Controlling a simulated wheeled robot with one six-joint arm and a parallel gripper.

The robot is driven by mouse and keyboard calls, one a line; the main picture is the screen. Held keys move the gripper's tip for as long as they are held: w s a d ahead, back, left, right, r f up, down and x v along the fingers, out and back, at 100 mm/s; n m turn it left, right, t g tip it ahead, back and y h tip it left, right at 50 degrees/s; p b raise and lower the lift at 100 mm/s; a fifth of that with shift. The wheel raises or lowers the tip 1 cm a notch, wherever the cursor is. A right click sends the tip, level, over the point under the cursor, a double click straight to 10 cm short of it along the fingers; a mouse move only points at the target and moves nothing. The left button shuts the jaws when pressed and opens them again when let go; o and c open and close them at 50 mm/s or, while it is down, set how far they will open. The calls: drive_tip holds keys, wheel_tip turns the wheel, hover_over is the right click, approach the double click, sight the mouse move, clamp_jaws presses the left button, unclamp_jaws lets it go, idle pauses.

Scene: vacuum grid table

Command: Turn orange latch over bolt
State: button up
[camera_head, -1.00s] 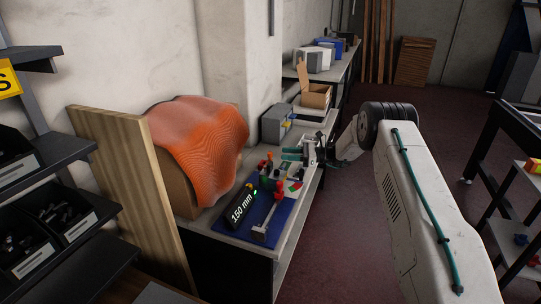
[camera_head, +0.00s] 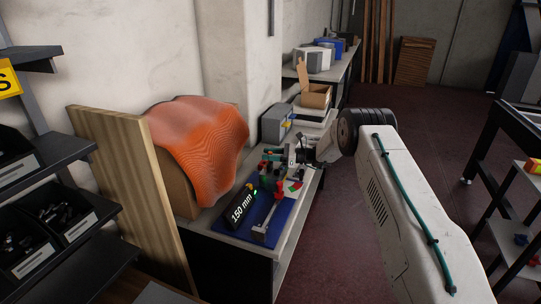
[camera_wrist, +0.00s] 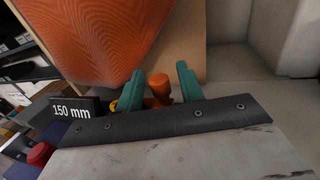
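My gripper (camera_wrist: 162,84) has two green fingers, which stand apart. An upright orange knob-like piece (camera_wrist: 159,86), which looks like the latch, shows between them in the wrist view, and a narrow gap seems to remain beside it. I cannot tell whether a finger touches it. The lower part of the orange piece is hidden behind a dark strip of my gripper. In the head view my gripper (camera_head: 270,159) is over the table near the back of the blue mat (camera_head: 287,229). The bolt cannot be made out in either view.
A black block marked 150 mm (camera_head: 241,208) lies on the mat, and also shows in the wrist view (camera_wrist: 72,111). A large orange ribbed cover (camera_head: 200,140) rises at the left. A grey box (camera_head: 276,124) stands behind my gripper.

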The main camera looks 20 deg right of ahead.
clamp_jaws()
drive_tip(key=shift+s+d+m+t, duration=0.1)
drive_tip(key=shift+d+m+t, duration=0.05)
drive_tip(key=shift+m+t, duration=0.15)
drive_tip(key=shift+s+d+m+t+h, duration=0.3)
drive_tip(key=shift+s+m+t+h, duration=0.25)
drive_tip(key=shift+m+t+h, duration=0.9)
drive_tip(key=shift+s+d+m+t+h, duration=0.3)
drive_tip(key=shift+s+m+t+h, duration=0.2)
drive_tip(key=shift+m+t+h, duration=1)
drive_tip(key=shift+s+d+m+t+h, duration=0.3)
drive_tip(key=shift+s+m+t+h, duration=0.25)
drive_tip(key=shift+m+t+h, duration=0.9)
drive_tip(key=shift+t+h, duration=0.4)
drive_tip(key=shift+h, duration=0.1)
drive_tip(key=shift+o, duration=0.6)
unclamp_jaws()
